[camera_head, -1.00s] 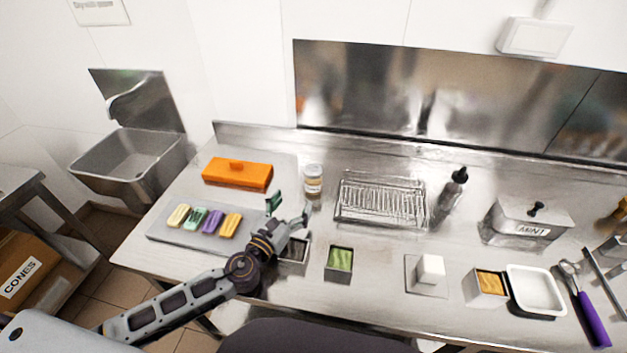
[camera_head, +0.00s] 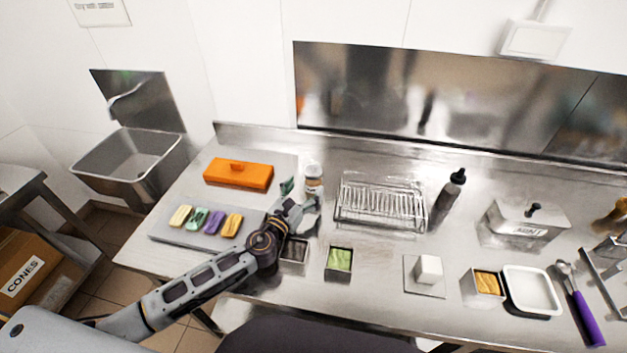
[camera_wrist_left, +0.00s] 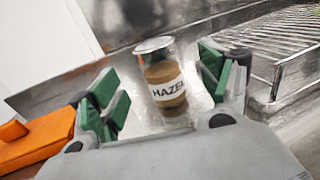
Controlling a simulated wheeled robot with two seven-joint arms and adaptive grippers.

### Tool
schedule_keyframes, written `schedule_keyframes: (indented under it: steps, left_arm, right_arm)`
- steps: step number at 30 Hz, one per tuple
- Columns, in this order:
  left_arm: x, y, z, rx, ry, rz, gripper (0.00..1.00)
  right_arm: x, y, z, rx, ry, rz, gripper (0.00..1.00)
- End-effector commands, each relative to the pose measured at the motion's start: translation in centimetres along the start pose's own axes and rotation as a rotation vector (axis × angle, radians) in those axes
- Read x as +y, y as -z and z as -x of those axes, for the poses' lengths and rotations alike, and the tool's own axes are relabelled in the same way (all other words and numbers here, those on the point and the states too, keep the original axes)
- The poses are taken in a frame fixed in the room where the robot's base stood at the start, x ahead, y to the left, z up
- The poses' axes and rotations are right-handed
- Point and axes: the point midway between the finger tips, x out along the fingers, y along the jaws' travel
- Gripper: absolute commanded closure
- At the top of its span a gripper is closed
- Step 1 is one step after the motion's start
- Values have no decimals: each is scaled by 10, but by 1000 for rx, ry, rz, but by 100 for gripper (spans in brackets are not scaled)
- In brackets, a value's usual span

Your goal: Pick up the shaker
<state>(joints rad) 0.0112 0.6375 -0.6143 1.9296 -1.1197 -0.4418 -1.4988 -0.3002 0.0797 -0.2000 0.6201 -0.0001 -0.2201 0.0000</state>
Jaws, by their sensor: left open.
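The shaker (camera_head: 314,178) is a small clear cylinder with a pale lid, standing upright on the steel counter. In the left wrist view the shaker (camera_wrist_left: 166,88) shows brown contents and a white label reading "HAZE", the rest cut off. My left gripper (camera_head: 301,196) is open, with its green-padded fingers on either side of the shaker in the left wrist view (camera_wrist_left: 160,92). Gaps show between the pads and the shaker there. The gripper partly hides the shaker's lower part in the head view. My right gripper is not in view.
A wire rack (camera_head: 380,202) stands close right of the shaker. An orange lidded box (camera_head: 238,174) is to its left, and a tray (camera_head: 168,236) with several coloured bars lies in front of that. Small square tins, including a green-filled one (camera_head: 339,260), stand near the front edge.

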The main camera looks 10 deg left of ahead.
Motion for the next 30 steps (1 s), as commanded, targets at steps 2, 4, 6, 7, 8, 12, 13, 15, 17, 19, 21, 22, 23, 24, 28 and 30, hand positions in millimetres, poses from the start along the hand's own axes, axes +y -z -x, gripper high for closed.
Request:
schedule_keyframes:
  steps: [2,4,6,7,8,12,13,15,17,19,21,22,23,24,28,30]
  left_arm:
    - [0,-1,-7,0,0,0,22]
    - [0,-1,-11,-1,0,0,22]
    - [0,-1,-14,0,0,0,22]
    - [0,-1,-14,0,1,0,22]
    - [0,-1,-15,0,1,0,22]
    - [0,0,-15,0,1,0,22]
    - [0,0,-15,0,1,0,22]
    - [0,0,-15,0,1,0,22]
    - [0,0,-15,0,1,-1,22]
    - [0,0,-15,0,1,-1,22]
    - [0,-1,-17,0,0,-1,22]
    - [0,-2,-18,0,0,-1,22]
    - [0,-2,-19,-1,0,-1,22]
    - [1,-3,-21,-1,0,-1,22]
    - [1,-6,-30,-2,-1,-1,22]
    - [2,-8,-37,-2,-1,-1,22]
  right_arm:
    - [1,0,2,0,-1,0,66]
    - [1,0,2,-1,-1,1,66]
    - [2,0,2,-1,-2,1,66]
    - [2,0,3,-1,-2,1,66]
    - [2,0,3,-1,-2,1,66]
    - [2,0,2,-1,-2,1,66]
    - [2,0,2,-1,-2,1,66]
    - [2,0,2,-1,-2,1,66]
    - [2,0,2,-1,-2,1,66]
    - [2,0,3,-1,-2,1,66]
    - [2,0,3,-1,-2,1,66]
    - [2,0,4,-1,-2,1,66]
    - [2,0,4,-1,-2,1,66]
    - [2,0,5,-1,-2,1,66]
    - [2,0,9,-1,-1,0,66]
    - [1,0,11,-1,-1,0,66]
